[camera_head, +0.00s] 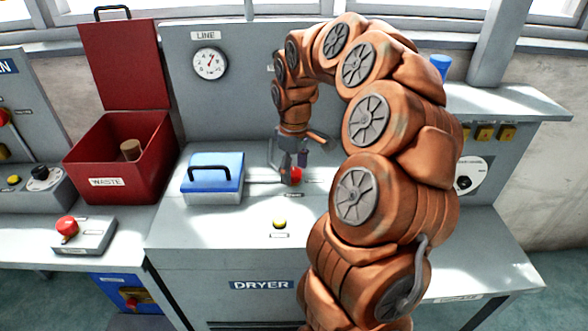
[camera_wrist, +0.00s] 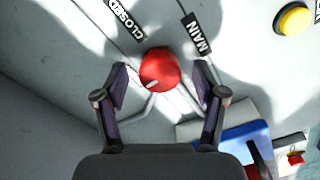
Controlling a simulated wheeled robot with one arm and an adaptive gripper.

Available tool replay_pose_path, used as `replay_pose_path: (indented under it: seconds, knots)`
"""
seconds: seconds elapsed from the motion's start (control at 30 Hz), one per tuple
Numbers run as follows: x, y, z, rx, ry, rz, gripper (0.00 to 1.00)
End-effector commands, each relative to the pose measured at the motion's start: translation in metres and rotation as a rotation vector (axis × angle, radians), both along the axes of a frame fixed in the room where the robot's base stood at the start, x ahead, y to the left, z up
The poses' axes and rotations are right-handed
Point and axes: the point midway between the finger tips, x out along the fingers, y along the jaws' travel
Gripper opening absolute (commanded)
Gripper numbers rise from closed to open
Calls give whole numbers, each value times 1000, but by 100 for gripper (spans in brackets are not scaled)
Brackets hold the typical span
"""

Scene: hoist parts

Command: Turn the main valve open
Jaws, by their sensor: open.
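The main valve is a round red knob (camera_wrist: 160,66) on the grey dryer top, with a short white mark near its lower edge in the wrist view. A "CLOSED" label (camera_wrist: 126,19) lies up-left of it and a "MAIN" label (camera_wrist: 197,35) up-right. In the head view the knob (camera_head: 296,175) is partly hidden by my gripper (camera_head: 285,172). In the wrist view my gripper (camera_wrist: 161,76) is open, one finger on each side of the knob. Gaps show between the fingers and the knob, so it is not gripped.
A blue lidded box (camera_head: 213,180) with a black handle stands left of the valve. A yellow button (camera_head: 279,224) sits in front. A red waste bin (camera_head: 115,150) with its lid up is further left. A gauge (camera_head: 210,63) is on the back panel.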

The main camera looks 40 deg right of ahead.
Motion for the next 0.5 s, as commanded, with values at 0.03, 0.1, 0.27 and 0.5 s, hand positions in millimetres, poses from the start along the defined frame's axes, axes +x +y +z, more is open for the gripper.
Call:
replay_pose_path:
  seconds: [0.03, 0.1, 0.27, 0.5]
  knots:
    - [1, 0, 3, -1, -1, 0, 70]
    - [1, -1, 10, -2, -2, -1, 70]
    - [1, 0, 35, -1, -6, 1, 70]
    - [1, 0, 75, -1, -3, 1, 70]
